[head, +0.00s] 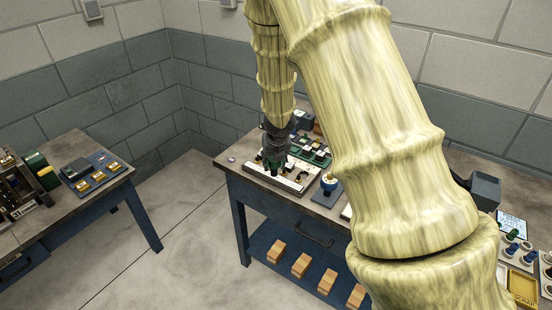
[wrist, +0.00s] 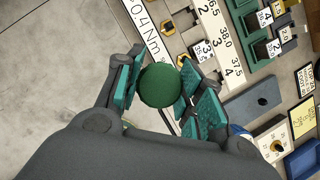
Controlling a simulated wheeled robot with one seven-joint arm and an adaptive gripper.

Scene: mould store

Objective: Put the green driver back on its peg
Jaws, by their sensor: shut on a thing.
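My gripper (head: 274,152) is over the left part of the far table in the head view. In the wrist view its two teal-padded fingers are closed on either side of the green driver (wrist: 160,86), which shows from above as a round green end. The driver's lower part is hidden under that end. The pale rack (head: 290,183) with white labels is below and around the gripper. In the wrist view a "0.4 Nm" label (wrist: 149,32) and numbered labels lie just beyond the driver. I cannot tell whether the driver touches the rack or a peg.
Green trays (head: 313,151) stand behind the rack. A blue-and-white round item (head: 329,182) stands to its right. Wooden blocks (head: 301,265) lie on the lower shelf. Another table (head: 110,190) stands at left, with open floor between. My arm hides part of the far table.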

